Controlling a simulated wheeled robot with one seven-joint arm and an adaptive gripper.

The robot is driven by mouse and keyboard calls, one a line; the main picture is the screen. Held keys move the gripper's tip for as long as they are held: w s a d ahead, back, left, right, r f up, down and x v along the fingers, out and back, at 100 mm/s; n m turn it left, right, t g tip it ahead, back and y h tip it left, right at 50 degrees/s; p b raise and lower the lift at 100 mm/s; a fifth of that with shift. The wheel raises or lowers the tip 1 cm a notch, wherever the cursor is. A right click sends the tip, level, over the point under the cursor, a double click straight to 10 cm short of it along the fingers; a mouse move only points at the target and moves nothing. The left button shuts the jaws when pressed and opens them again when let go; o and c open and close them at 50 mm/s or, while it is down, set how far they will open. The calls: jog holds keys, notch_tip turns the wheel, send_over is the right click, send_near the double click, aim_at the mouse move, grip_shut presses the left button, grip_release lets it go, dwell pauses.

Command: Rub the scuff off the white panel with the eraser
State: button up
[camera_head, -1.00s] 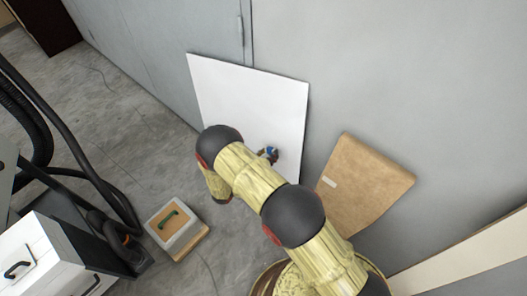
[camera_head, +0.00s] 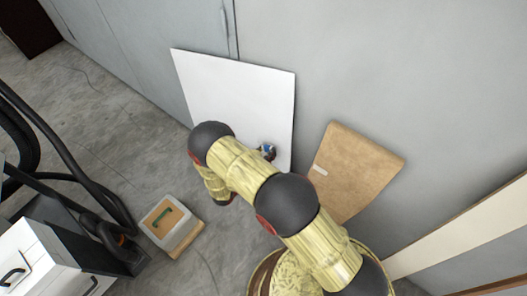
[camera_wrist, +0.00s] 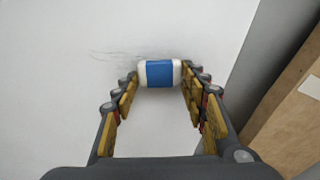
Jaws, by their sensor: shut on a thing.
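The white panel (camera_head: 235,90) leans against the grey wall in the head view and fills most of the wrist view (camera_wrist: 60,110). The scuff (camera_wrist: 112,56) is a set of thin dark lines on the panel, left of the eraser in the wrist view. The eraser (camera_wrist: 159,73) is white with a blue band. My gripper (camera_wrist: 160,76) is shut on the eraser, with a finger at each end. The eraser lies at the right end of the scuff lines; I cannot tell whether it touches the panel. In the head view my arm hides the panel's lower part.
A brown board (camera_head: 355,170) with a pale label leans on the wall right of the panel. A box with a green handle (camera_head: 168,222) stands on the floor at lower left. A white drawer unit (camera_head: 35,262) and black hoses (camera_head: 75,185) are at far left.

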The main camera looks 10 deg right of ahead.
jog(key=shift+w+a+b, duration=0.75)
jog(key=shift+w+a, duration=0.5)
jog(key=shift+a, duration=0.15)
jog(key=shift+w+a+f+b, duration=0.1)
jog(key=shift+w+a+b, duration=2.1)
jog(key=shift+w+a, duration=1.4)
jog(key=shift+w, duration=0.1)
jog(key=shift+s+d+p, duration=2.8)
jog(key=shift+s+d, duration=2.15)
jog(key=shift+d, duration=0.1)
jog(key=shift+a, duration=0.1)
jog(key=shift+s+a+r, duration=0.2)
jog(key=shift+s+a, duration=0.2)
jog(key=shift+a, duration=0.1)
jog(key=shift+p+v, duration=0.3)
jog(key=shift+v, duration=2)
jog(key=shift+s+a, duration=0.1)
jog(key=shift+s, duration=0.05)
